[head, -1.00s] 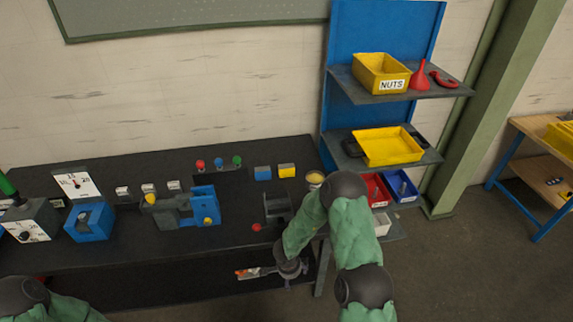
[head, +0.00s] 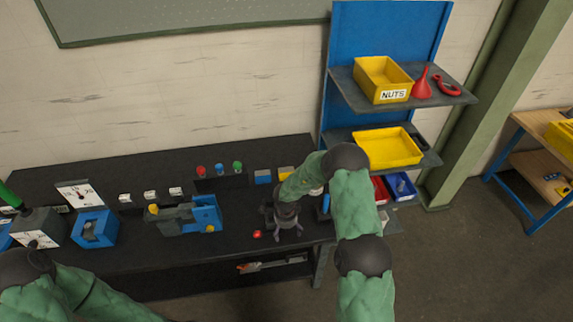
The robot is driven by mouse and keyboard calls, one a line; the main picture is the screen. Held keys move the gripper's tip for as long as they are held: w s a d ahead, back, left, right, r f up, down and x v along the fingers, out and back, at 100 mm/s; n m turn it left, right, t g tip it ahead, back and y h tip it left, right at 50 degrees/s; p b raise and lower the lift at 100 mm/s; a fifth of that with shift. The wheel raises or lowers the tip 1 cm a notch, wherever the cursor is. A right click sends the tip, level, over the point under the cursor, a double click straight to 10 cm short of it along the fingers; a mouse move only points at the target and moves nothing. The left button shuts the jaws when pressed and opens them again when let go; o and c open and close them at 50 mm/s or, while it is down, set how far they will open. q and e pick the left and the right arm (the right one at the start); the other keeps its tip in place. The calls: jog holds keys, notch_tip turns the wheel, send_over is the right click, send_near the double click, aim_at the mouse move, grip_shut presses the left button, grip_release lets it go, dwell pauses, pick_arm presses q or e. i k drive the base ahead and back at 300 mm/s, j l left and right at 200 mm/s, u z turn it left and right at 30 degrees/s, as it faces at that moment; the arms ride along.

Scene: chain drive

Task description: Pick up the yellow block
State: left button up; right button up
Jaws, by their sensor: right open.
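The yellow block (head: 285,173) sits at the back right of the dark bench, right beside a blue block (head: 263,177). My right forearm covers part of it in the head view. My right gripper (head: 288,231) is open with its fingers spread. It is over the right front part of the bench, nearer the front edge than the yellow block, and I see nothing in it. My left arm shows at the lower left, but its gripper is out of view.
A dark holder (head: 267,212) is beside my right gripper, with a small red piece (head: 257,234) near it. A blue and grey fixture (head: 207,213) stands to the left. Red, blue and green buttons (head: 219,169) line the back. Shelves with yellow bins (head: 386,149) stand at the right.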

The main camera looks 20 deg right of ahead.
aim_at(284, 173)
jog(key=i+l, duration=0.4)
jog(key=i, duration=0.15)
jog(key=i+l, duration=0.35)
jog(key=i, duration=0.15)
